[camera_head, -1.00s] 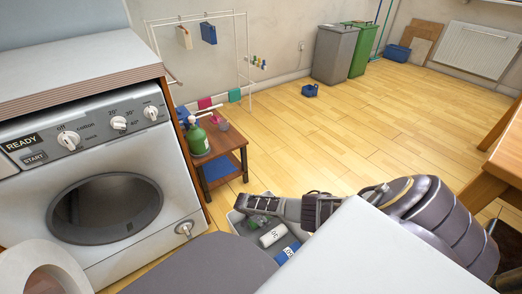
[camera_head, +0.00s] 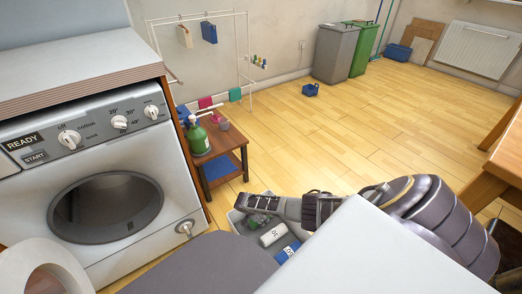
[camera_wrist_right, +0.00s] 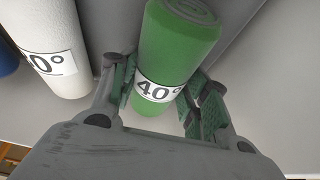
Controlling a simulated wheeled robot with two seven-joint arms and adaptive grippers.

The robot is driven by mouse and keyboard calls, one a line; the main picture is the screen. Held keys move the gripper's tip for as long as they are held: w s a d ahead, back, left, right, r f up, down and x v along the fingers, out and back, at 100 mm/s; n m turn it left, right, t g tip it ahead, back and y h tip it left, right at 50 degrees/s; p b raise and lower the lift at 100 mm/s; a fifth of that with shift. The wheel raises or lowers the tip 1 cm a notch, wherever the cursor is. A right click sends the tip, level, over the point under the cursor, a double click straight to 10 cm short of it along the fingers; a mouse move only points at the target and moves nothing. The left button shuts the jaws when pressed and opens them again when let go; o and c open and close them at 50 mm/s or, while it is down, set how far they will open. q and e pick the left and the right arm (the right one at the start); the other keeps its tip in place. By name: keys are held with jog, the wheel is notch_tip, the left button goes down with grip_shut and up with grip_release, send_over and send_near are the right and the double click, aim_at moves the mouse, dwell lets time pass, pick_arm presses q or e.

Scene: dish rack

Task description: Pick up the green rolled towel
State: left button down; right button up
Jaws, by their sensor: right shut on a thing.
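The green rolled towel (camera_wrist_right: 180,40) with a white "40°" label fills the middle of the right wrist view. My right gripper (camera_wrist_right: 163,98) has one finger on each side of it and is shut on it near the label. In the head view the green towel (camera_head: 257,219) shows only in part under my right gripper (camera_head: 264,211), inside a grey bin (camera_head: 236,222). My left gripper is not in view.
A white rolled towel (camera_head: 272,236) and a blue one (camera_head: 287,252) lie beside the green towel in the bin. A small wooden table (camera_head: 222,143) with a green bottle (camera_head: 197,140) stands behind it. The washing machine (camera_head: 100,190) is at left.

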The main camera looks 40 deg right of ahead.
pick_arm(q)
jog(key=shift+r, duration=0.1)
pick_arm(e)
jog(key=shift+r, duration=0.15)
